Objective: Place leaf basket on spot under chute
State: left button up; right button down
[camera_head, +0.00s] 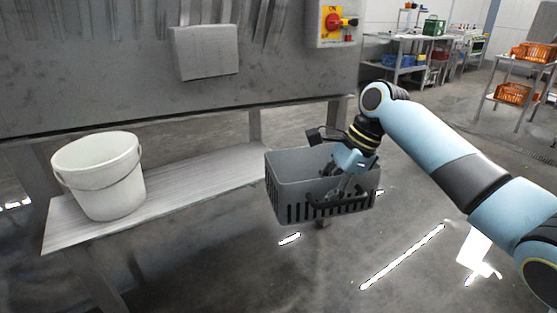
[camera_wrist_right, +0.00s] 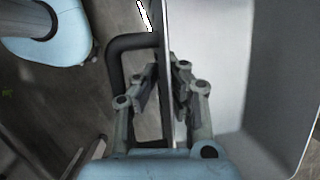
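The leaf basket is a grey open-topped crate (camera_head: 290,185) with slotted sides and a dark handle bar, in the middle of the head view. It appears to hang above the floor, in front of the low shelf's right end. My right gripper (camera_head: 345,186) reaches it from the right, with its fingers at the handle side. In the wrist view the fingers (camera_wrist_right: 165,90) straddle the basket's wall (camera_wrist_right: 215,70) and appear closed on it. A grey box-like flap (camera_head: 205,52) on the steel machine may be the chute. No marked spot is clearly visible. My left gripper is not in view.
A white bucket (camera_head: 103,178) stands on the left part of the low metal shelf (camera_head: 205,185). The shelf right of the bucket is bare. A machine leg (camera_head: 337,115) stands behind the basket. A red-and-yellow switch (camera_head: 335,22) is above. Orange crates (camera_head: 515,93) are far right.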

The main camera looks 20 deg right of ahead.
aim_at(220, 168)
jog(key=i+j+z, duration=0.25)
jog(key=i, duration=0.3)
jog(key=i+j+z, duration=0.25)
jog(key=i+j, duration=0.2)
